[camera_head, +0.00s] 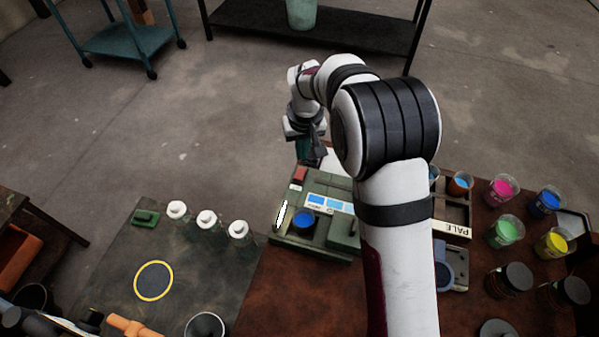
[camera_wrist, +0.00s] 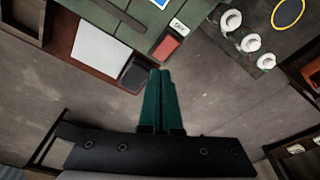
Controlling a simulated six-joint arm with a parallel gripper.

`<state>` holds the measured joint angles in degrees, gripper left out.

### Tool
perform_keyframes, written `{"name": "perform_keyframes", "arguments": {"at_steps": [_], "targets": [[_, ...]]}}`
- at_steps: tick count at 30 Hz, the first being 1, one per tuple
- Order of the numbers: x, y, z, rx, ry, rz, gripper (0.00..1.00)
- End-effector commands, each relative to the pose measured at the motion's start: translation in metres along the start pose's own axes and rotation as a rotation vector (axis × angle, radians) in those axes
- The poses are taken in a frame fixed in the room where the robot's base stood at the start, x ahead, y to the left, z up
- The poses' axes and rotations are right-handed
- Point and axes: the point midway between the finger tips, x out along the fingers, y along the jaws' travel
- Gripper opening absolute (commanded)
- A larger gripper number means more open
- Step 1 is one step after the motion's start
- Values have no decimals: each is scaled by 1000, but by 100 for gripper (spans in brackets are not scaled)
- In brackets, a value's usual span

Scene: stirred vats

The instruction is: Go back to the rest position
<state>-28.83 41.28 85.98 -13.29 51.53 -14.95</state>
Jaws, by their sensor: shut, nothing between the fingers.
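My gripper (camera_wrist: 159,100) shows in the wrist view as two green fingers side by side, shut with nothing between them. In the head view my gripper (camera_head: 303,150) hangs past the far edge of the table, just behind the green machine (camera_head: 322,190), partly hidden by my own arm. The machine has a blue screen strip and a blue round vessel (camera_head: 303,222) at its front. In the wrist view the green machine (camera_wrist: 150,18) lies beyond the fingertips, with its red block (camera_wrist: 167,45) near them. The fingers appear apart from it.
Several white-capped bottles (camera_head: 207,218) stand left of the machine, near a yellow ring (camera_head: 153,281) on the dark mat. Cups of coloured paint (camera_head: 503,188) and dark jars (camera_head: 515,277) stand at the right. A tray labelled PALE (camera_head: 453,229) is beside my arm. Open floor lies behind.

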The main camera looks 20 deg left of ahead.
Motion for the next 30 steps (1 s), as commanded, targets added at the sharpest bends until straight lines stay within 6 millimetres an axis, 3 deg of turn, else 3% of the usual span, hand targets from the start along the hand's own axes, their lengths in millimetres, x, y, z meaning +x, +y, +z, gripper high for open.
{"name": "perform_keyframes", "arguments": {"at_steps": [6, 20, 23, 26, 29, 30], "targets": [[-22, 0, -4, 0, 3, 1, 0], [-26, 0, -4, 0, 1, 0, 0], [-42, 10, 6, 44, -3, -1, 0], [-91, 39, 53, 206, -25, -9, 0], [-145, 63, 139, 451, -63, -27, 0], [-160, 65, 176, 551, -77, -35, 0]]}}
